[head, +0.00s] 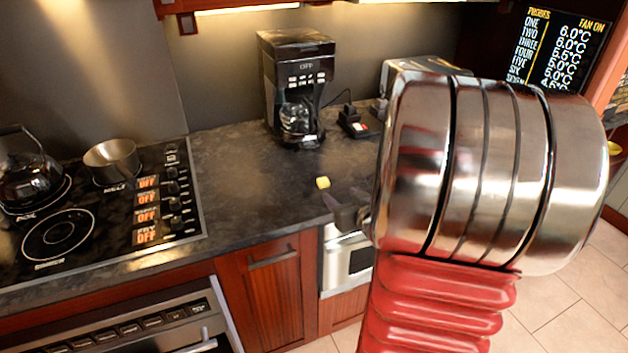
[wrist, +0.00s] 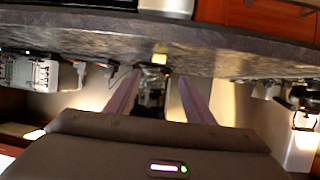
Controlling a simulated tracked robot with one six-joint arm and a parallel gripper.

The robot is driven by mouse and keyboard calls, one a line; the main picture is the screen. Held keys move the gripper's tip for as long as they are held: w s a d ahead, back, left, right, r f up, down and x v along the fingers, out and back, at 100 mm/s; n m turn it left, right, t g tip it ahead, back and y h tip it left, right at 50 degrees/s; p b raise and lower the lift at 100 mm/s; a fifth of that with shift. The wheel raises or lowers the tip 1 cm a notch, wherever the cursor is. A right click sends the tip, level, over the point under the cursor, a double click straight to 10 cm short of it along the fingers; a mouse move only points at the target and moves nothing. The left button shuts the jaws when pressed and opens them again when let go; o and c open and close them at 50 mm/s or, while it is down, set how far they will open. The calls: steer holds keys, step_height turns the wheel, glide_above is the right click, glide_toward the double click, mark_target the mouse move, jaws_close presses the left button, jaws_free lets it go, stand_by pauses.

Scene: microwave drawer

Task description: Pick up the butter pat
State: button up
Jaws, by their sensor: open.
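The butter pat (head: 323,183) is a small yellow block on the dark countertop (head: 240,180), close to the front edge. It also shows in the wrist view (wrist: 159,59), beyond the fingertips and roughly centred between them. My gripper (head: 341,201) is just to the lower right of the pat in the head view, largely hidden by my arm. In the wrist view my gripper (wrist: 157,80) has its two fingers spread apart with nothing between them. The pat looks clear of both fingers.
A black coffee maker (head: 296,88) stands at the back of the counter, with a small dark device (head: 355,121) to its right. A stovetop with a pot (head: 112,160) and a kettle (head: 30,170) is on the left. The counter around the pat is clear.

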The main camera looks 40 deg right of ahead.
steer(key=shift+w, duration=0.1)
glide_toward(324, 182)
steer(key=x, duration=0.3)
steer(key=shift+a+f, duration=0.15)
steer(key=shift+w+f, duration=0.15)
steer(key=shift+w, duration=0.2)
stand_by(0.4)
steer(key=shift+d+x, duration=0.15)
steer(key=shift+x, duration=1.2)
steer(key=shift+d+x, duration=0.1)
steer(key=shift+x, duration=1.2)
steer(key=c, duration=1.1)
